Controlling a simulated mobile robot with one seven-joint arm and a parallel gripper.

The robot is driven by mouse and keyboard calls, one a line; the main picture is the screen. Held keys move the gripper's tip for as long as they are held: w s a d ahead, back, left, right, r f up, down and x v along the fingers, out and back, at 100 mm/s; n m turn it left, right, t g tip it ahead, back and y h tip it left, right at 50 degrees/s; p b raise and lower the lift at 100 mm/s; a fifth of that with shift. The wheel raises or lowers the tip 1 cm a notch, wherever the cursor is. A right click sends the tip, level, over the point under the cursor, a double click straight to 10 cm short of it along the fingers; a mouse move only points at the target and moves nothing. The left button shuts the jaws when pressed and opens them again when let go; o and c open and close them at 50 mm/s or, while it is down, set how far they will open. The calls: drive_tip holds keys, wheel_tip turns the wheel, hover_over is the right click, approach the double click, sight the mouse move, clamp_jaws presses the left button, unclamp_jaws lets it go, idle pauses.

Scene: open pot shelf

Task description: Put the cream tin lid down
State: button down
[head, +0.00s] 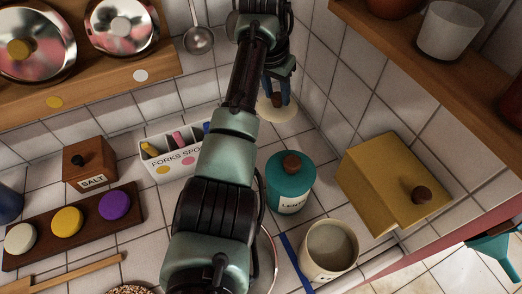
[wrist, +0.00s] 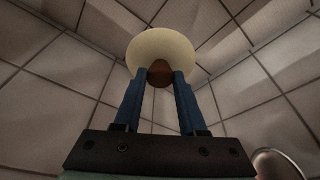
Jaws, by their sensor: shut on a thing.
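The cream tin lid (head: 280,112) is a pale round disc with a brown knob, in front of the tiled walls near the back corner. My gripper (head: 277,94) is shut on its knob. In the wrist view, the blue fingers of my gripper (wrist: 160,78) pinch the brown knob, and the lid (wrist: 161,45) lies beyond the fingertips with only tiles around it. An open cream tin (head: 329,262) stands without a lid on the counter at front right. How high the lid is above the counter is hard to tell.
A teal tin (head: 288,196) with its lid on stands between the arm and a yellow box (head: 385,185). A fork and spoon holder (head: 170,165), a salt box (head: 90,160) and a wooden tray (head: 78,226) with coloured discs are at left. A ladle (head: 198,38) hangs on the wall.

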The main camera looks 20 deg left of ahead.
sight(275, 97)
drive_tip(key=x, duration=0.3)
drive_tip(key=shift+s+a+f, duration=0.1)
drive_tip(key=shift+s+a, duration=0.05)
drive_tip(key=shift+s, duration=0.1)
wheel_tip(275, 97, down, 6)
drive_tip(key=shift+r, duration=0.25)
drive_tip(key=shift+c, duration=2.4)
unclamp_jaws()
drive_tip(key=shift+f, duration=0.1)
drive_tip(key=v, duration=1.2)
drive_tip(key=shift+r+p, duration=0.25)
drive_tip(key=shift+p, duration=0.05)
